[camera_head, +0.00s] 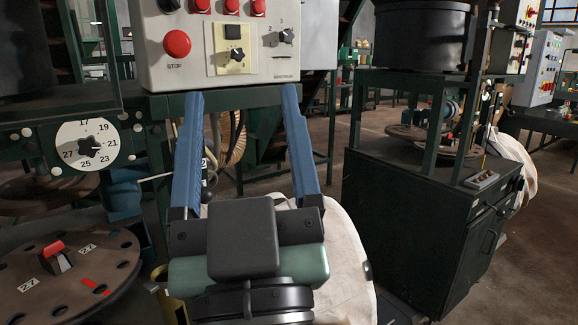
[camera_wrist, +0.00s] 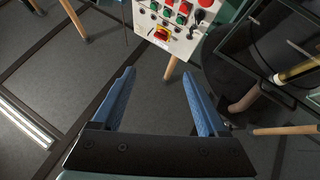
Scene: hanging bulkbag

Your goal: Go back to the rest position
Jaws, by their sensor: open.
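My gripper (camera_head: 245,95) is in the middle of the head view, with its two blue fingers spread wide and nothing between them. Its fingertips stand just in front of the lower part of a white control box (camera_head: 215,45). Whether they touch it cannot be told. In the wrist view my gripper (camera_wrist: 163,75) also shows open and empty, with floor between the fingers. A white control panel (camera_wrist: 178,22) with red and green buttons lies beyond the fingertips there. A pale cloth bag (camera_head: 345,255) hangs behind and to the right of my gripper, partly hidden by it.
A numbered dial (camera_head: 88,146) and a round brown disc (camera_head: 75,275) with a red-topped switch stand at the left. A dark cabinet (camera_head: 415,225) with green posts stands at the right. Open floor (camera_head: 545,225) shows at the far right.

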